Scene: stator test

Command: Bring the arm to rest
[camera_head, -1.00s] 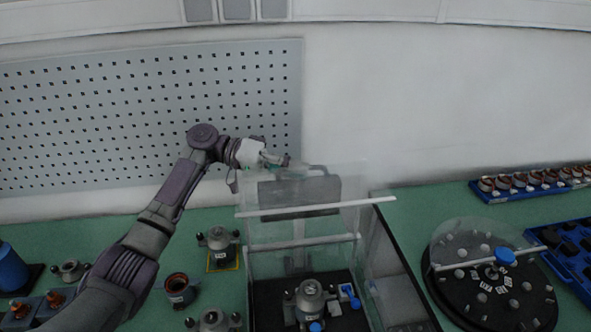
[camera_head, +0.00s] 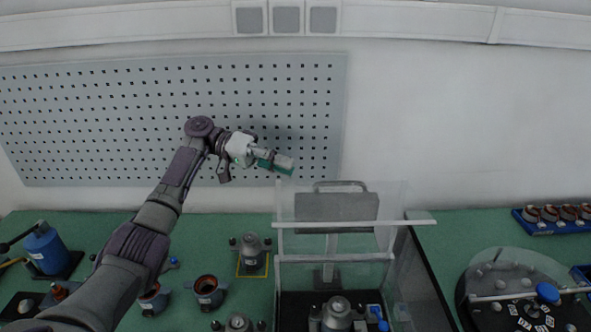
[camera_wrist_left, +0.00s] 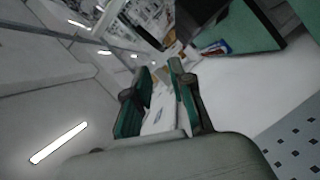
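My left arm comes in from the lower left in the head view. My left gripper (camera_head: 276,162) is raised in front of the pegboard, above the bench and just left of the clear test box's top. It is apart from everything. In the left wrist view the two green-padded fingers (camera_wrist_left: 160,88) stand apart with nothing between them. My right gripper does not show in either view.
A clear box (camera_head: 400,265) with a white bar stands on the green bench, a stator (camera_head: 338,312) inside it. A round black turntable (camera_head: 470,290) is at the right. Several stators and a blue motor (camera_head: 45,250) stand at the left. The air before the pegboard (camera_head: 100,120) is free.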

